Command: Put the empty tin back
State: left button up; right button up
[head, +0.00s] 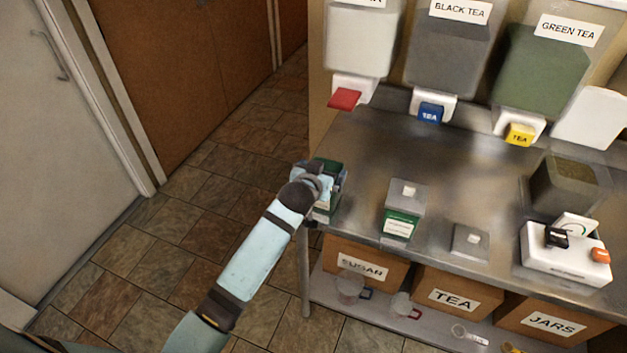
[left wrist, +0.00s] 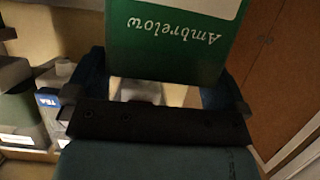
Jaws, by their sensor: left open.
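A green tin (head: 330,172) stands at the left end of the steel table, partly hidden by my left gripper (head: 325,182). In the left wrist view the green tin (left wrist: 170,45), lettered "Ambrelow", fills the space ahead, between the two fingers of my open left gripper (left wrist: 160,92). I cannot tell whether the fingers touch it, or see inside it. Another tin (head: 401,222), with a green label and a knobbed lid, stands to its right on the table. A loose square lid (head: 471,241) with a pale knob lies further right. My right gripper is not in view.
Dispensers with a red (head: 345,98), a blue (head: 430,113) and a yellow lever (head: 519,134) hang behind the table. A white scale (head: 565,262) and a dark square container (head: 565,187) stand at the right. Boxes marked SUGAR (head: 362,268), TEA and JARS sit on the shelf below.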

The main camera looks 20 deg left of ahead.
pick_arm(q)
jog(key=v, duration=1.1)
jog(key=s+f+m+g+h, duration=0.2)
jog(key=s+f+h, duration=0.1)
jog(key=s+f, duration=1.7)
jog(key=s, duration=0.2)
jog(key=shift+s+m+g+b, duration=0.25)
jog(key=shift+m+g+b, duration=0.05)
jog(key=shift+m, duration=0.1)
jog(key=shift+r, duration=0.15)
jog(key=r+p, duration=0.3)
jog(key=shift+a+r+p, duration=0.15)
jog(key=shift+a+p, duration=0.05)
jog(key=shift+p, duration=0.2)
